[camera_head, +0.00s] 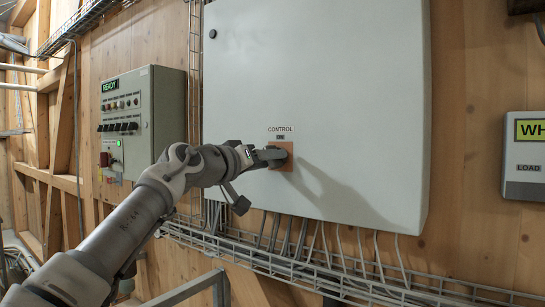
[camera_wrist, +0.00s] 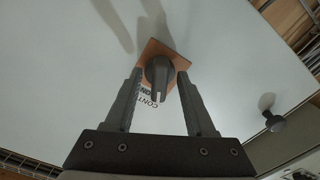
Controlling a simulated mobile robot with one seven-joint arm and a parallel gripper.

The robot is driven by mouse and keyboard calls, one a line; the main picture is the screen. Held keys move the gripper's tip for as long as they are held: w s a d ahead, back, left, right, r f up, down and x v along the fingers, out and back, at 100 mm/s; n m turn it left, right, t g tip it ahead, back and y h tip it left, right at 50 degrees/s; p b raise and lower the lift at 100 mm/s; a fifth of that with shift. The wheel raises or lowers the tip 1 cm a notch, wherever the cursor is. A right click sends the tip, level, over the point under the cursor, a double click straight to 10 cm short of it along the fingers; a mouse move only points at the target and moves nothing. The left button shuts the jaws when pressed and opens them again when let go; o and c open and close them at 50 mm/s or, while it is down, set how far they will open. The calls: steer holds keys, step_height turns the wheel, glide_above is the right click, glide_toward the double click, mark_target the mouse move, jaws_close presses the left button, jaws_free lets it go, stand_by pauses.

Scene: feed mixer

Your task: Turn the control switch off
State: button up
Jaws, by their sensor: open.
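The control switch is a grey rotary knob on a square orange-brown plate (camera_head: 288,164), low on a large light-grey cabinet (camera_head: 320,90). A label reading "CONTROL" (camera_head: 281,129) sits above the plate, with a small "ON" mark under it. In the wrist view the knob (camera_wrist: 159,75) stands between my fingertips, against the orange plate (camera_wrist: 168,50). My gripper (camera_head: 270,155) is at the knob, with its fingers open and one on each side. Gaps show beside the knob in the wrist view (camera_wrist: 158,82). In the head view my gripper hides most of the knob.
A smaller grey panel (camera_head: 140,120) with a "READY" display and several knobs is on the wall to the left. A wire cable tray (camera_head: 330,277) with cables runs below the cabinet. A scale display (camera_head: 525,155) hangs at the right. A metal rail (camera_head: 190,288) stands below.

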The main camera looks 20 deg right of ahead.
steer(key=shift+x, duration=0.9)
jaws_close()
